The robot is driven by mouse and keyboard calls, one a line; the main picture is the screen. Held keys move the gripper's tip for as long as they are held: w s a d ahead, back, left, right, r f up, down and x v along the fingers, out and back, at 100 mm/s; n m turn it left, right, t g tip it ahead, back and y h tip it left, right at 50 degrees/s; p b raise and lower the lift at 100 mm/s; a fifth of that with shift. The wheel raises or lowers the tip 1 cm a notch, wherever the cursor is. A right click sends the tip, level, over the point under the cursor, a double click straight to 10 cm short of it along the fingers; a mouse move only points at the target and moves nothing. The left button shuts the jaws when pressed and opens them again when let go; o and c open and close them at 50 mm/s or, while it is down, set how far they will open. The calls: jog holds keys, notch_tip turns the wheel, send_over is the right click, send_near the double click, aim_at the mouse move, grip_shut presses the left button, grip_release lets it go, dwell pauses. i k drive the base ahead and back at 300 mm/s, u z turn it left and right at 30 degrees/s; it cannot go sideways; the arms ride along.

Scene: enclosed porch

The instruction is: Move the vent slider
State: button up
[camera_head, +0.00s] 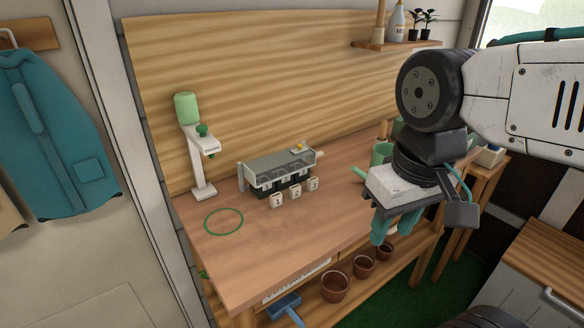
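A small seed-tray box (279,172) with a clear grey lid and dark cells stands on the wooden bench. A small yellow knob (299,147), which looks like the vent slider, sits on the lid near its right back end; its exact position along any slot is too small to tell. My gripper (388,232) hangs fingers down at the right, in front of the bench's right part and well apart from the box. Its teal fingers overlap in this view, so the gap between them is unclear. Nothing is visibly held.
A white dispenser with a green bottle (186,108) stands left of the box. Numbered blocks (295,192) stand before it. A green ring (224,221) marks the bench top (270,245). A green can (381,153) is partly behind my arm. The bench's front left is clear.

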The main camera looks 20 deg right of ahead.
aim_at(301, 148)
jog(key=z, duration=2.65)
jog(key=i, duration=0.4)
jog(key=u, duration=2.85)
jog(key=i, duration=0.5)
jog(key=z, duration=0.1)
